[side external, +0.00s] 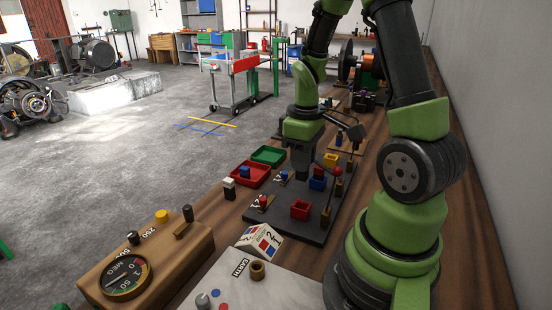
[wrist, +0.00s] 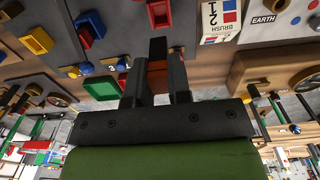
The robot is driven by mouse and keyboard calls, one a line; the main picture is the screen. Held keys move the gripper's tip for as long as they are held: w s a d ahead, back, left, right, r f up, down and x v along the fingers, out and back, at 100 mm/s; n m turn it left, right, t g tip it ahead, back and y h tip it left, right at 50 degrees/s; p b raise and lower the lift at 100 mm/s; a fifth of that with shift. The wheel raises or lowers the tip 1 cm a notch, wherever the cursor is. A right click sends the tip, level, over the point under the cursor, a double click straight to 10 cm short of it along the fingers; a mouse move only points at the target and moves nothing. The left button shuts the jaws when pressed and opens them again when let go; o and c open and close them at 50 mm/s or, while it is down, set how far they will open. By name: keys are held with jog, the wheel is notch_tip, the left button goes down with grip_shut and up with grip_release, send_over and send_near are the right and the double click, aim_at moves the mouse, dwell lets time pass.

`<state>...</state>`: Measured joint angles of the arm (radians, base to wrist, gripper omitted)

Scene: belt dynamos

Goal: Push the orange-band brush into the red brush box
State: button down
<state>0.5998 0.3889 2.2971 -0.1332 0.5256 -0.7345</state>
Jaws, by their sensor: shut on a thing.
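My gripper (side external: 301,176) is over the dark board, shut on the orange-band brush. In the wrist view, the brush is a dark block with an orange band (wrist: 158,66) between my fingertips (wrist: 161,80). The red brush box (side external: 300,209) is a small open-topped box on the board, nearer the side camera than my gripper. It also shows in the wrist view (wrist: 159,13), beyond the brush's dark end, with a gap between them in the picture. The brush cannot be made out in the side view.
A blue box (side external: 318,184) and a yellow box (side external: 331,160) stand beside my gripper. A red knob (side external: 262,201) and a blue knob (side external: 283,176) rise from the board. A red tray (side external: 250,174), a green tray (side external: 268,156) and a brush card (side external: 259,242) are nearby.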

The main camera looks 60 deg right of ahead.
aim_at(303, 180)
jog(key=shift+s, duration=0.2)
jog(key=shift+f, duration=2.9)
jog(key=shift+f, duration=1.8)
jog(key=c, duration=1)
grip_release()
notch_tip(303, 180, up, 10)
jog(key=shift+f, duration=0.1)
